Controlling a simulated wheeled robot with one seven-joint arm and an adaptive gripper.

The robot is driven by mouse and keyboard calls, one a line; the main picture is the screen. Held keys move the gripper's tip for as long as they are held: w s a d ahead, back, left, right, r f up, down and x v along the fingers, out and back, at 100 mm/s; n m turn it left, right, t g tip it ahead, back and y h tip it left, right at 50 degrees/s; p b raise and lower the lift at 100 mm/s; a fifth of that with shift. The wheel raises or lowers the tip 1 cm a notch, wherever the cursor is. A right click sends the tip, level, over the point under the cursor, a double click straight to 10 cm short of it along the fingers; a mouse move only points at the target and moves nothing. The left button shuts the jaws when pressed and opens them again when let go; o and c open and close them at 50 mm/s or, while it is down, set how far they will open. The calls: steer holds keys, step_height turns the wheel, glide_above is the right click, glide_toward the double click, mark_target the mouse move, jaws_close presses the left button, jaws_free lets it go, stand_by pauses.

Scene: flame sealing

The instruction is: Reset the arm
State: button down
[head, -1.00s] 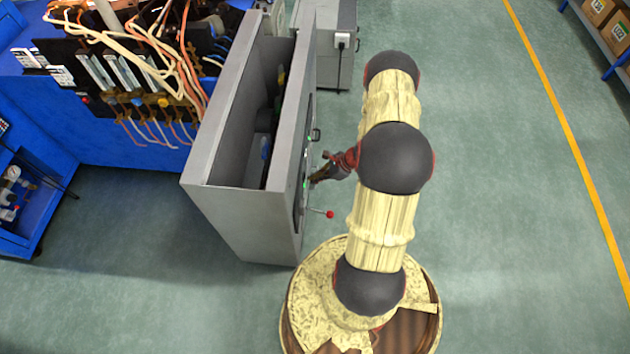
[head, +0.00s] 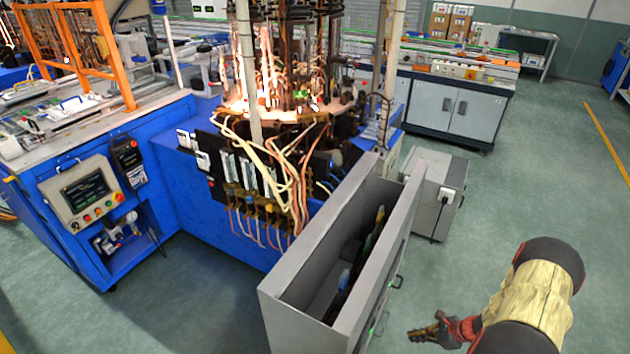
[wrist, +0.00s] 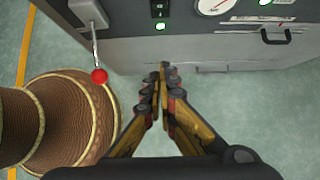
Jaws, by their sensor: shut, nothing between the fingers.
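My gripper (head: 440,329) shows at the lower right of the head view, in front of the right side of a grey cabinet (head: 310,258). My arm reaches in from the lower right corner. In the wrist view my gripper (wrist: 164,72) has its fingertips together, with nothing between them. The tips are apart from the cabinet face (wrist: 180,50), which carries a lever with a red ball knob (wrist: 99,76), a round gauge (wrist: 212,5), a switch (wrist: 159,12) and a black handle (wrist: 275,37).
A blue machine (head: 190,205) with hoses and glowing burners stands left of the cabinet. A control panel (head: 82,193) is at the far left. A smaller grey box (head: 436,190) stands behind the cabinet. Green floor (head: 540,190) is clear to the right.

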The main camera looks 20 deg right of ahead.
steer(key=s+a+n+g+y, duration=0.1)
steer(key=s+a+n+y, duration=0.15)
steer(key=s+a, duration=0.2)
steer(key=a+r+n+g+h, duration=0.2)
steer(key=a+r+n, duration=0.25)
steer(key=r, duration=0.65)
steer(key=a+r+n+g+h, duration=0.1)
steer(key=a+r+n, duration=0.2)
steer(key=r+n, duration=0.5)
steer(key=a+r+n+g+h, duration=0.2)
steer(key=a+r+n, duration=0.15)
steer(key=r, duration=0.95)
steer(key=s+a+r+n+t+h, duration=0.1)
steer(key=a+r+n+t, duration=0.2)
steer(key=a+r, duration=0.5)
steer(key=s+a+r+n+t+h, duration=0.1)
steer(key=a+r+n, duration=0.5)
steer(key=r, duration=0.7)
steer(key=a+t, duration=0.1)
steer(key=a, duration=0.1)
steer(key=shift+s+a+r+t, duration=0.25)
steer(key=shift+s+a+t, duration=0.15)
steer(key=shift+f+h, duration=0.1)
steer(key=shift+h, duration=0.15)
